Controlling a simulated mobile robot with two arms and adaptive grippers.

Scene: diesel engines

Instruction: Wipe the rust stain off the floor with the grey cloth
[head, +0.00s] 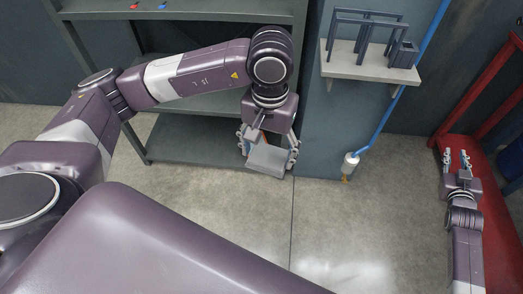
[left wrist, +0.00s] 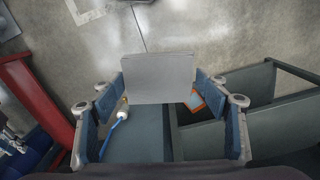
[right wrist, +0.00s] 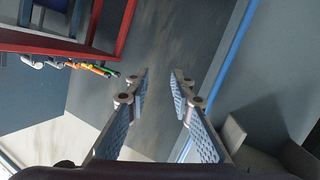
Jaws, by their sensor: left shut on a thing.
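The grey cloth (head: 267,160) is a flat, square-looking piece held in my left gripper (head: 267,148), in front of the grey shelf unit. In the left wrist view the cloth (left wrist: 158,80) spans the space between the fingers (left wrist: 170,98), which are set wide at its sides. The cloth appears to be above the floor; its exact height I cannot tell. My right gripper (head: 456,157) is at the far right by the red frame. In the right wrist view its fingers (right wrist: 158,82) are apart with nothing between them. I cannot make out a rust stain on the visible floor.
The concrete floor (head: 335,230) is clear in the middle. A grey shelf unit (head: 185,135) stands behind my left arm. A blue pipe (head: 385,120) runs down to a white fitting (head: 351,160). A wall shelf (head: 370,65) holds a dark frame. A red frame (head: 490,205) stands right.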

